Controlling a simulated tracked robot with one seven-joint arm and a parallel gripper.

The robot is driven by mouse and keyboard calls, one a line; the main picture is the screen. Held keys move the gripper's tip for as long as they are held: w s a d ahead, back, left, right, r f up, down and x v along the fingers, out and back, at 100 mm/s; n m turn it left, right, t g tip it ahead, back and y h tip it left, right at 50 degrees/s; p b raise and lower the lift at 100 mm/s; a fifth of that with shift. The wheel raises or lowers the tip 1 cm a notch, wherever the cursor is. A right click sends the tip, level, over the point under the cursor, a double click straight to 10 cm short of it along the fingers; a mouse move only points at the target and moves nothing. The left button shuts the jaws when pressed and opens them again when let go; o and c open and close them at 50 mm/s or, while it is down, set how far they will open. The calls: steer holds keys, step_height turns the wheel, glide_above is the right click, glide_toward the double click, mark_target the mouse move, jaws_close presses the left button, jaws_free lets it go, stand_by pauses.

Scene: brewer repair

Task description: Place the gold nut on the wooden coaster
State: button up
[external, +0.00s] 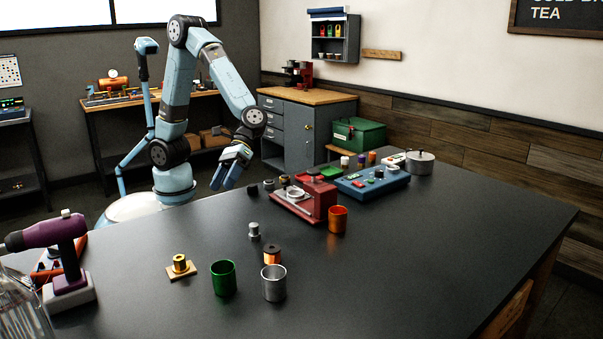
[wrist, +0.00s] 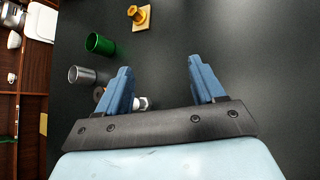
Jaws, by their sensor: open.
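The gold nut (external: 179,262) rests on the square wooden coaster (external: 190,273) at the front left of the dark table. In the wrist view the gold nut (wrist: 139,16) and the wooden coaster (wrist: 149,25) show at the top, beyond my fingertips. My gripper (external: 226,181) is raised near the table's back left edge, well apart from the nut. In the wrist view my gripper (wrist: 162,75) has its two blue fingers spread, with only bare tabletop between them.
A green cup (external: 223,278), a silver cup (external: 273,283), a copper spool (external: 272,254) and a small grey part (external: 254,231) stand near the coaster. A purple drill (external: 62,255) is at the left. A red machine (external: 305,199) and orange cup (external: 337,219) stand farther back.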

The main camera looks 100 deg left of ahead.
steer(key=s+a+r+m+t+y, duration=0.3)
steer(key=s+a, duration=0.2)
steer(key=a, duration=0.8)
steer(key=s+a+r+m+t+y, duration=0.3)
steer(key=s+a+r, duration=0.1)
steer(key=a, duration=1)
steer(key=s+a+r+m+t+y, duration=0.2)
steer(key=s+a, duration=0.5)
steer(key=a, duration=0.6)
step_height(320, 180, up, 2)
steer(key=shift+a+r+m+t+y, duration=0.1)
steer(key=shift+a+m+t+y, duration=0.35)
steer(key=shift+y, duration=0.35)
